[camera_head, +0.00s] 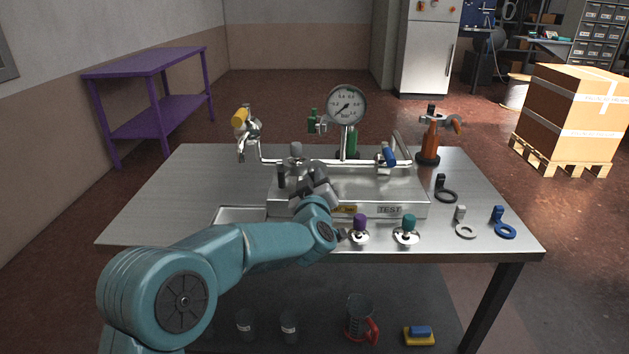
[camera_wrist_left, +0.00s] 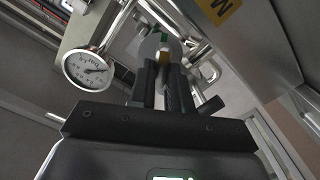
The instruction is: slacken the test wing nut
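My left gripper (camera_head: 297,188) is over the left part of the metal test fixture (camera_head: 408,187), its fingers mostly hidden by its own wrist in the head view. In the left wrist view its two dark fingers (camera_wrist_left: 163,82) are close together. A grey rounded part with a small brass piece (camera_wrist_left: 164,57) shows at their tips; I cannot tell whether they grip it. A TEST label (camera_head: 389,210) is on the fixture's front right, and a yellow label (camera_head: 345,209) is left of it, partly covered. I cannot make out the test wing nut for certain. My right gripper is out of view.
A pressure gauge (camera_head: 347,104) rises behind the fixture; it also shows in the left wrist view (camera_wrist_left: 86,69). A blue-handled valve (camera_head: 389,157) is on the right. Purple (camera_head: 359,224) and green (camera_head: 407,223) knobbed parts stand in front. The table's left side (camera_head: 165,205) is clear.

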